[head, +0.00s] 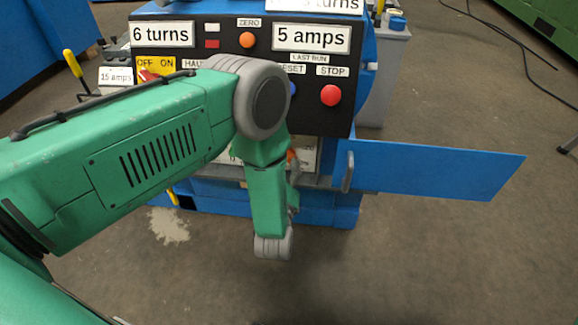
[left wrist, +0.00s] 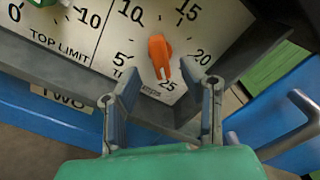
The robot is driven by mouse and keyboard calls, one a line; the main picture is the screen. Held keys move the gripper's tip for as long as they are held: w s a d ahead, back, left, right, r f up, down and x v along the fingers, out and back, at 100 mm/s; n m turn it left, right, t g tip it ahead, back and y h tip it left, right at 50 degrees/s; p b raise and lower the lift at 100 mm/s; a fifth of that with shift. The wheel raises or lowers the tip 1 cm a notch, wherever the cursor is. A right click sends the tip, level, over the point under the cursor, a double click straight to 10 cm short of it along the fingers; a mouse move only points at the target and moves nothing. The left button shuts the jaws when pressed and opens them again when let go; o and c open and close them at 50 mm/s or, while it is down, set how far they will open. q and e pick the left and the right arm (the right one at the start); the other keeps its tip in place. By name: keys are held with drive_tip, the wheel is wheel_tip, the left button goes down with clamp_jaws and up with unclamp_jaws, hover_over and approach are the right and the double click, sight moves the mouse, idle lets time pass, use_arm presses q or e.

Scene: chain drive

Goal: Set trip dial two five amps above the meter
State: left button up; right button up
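The orange trip dial knob (left wrist: 160,58) sits on a white dial face numbered 5 to 25 in the left wrist view. Its narrow end points down near the 25. My left gripper (left wrist: 166,92) is open, its two fingers apart on either side below the knob, with nothing between them. In the head view a bit of the orange knob (head: 291,157) shows beside my green wrist, which hides most of the dial and the fingers. The meter (head: 311,39) reads 5 amps. My right gripper is not in view.
A green knob (left wrist: 45,3) sits on the TOP LIMIT dial beside the trip dial. An open blue door (head: 430,170) with a handle sticks out right of the dials. A red STOP button (head: 331,95) is on the black panel above. The floor in front is clear.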

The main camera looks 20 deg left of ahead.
use_arm(q)
drive_tip(key=shift+b+x, duration=0.4)
drive_tip(key=shift+x, duration=1.25)
drive_tip(key=shift+s, duration=0.1)
clamp_jaws()
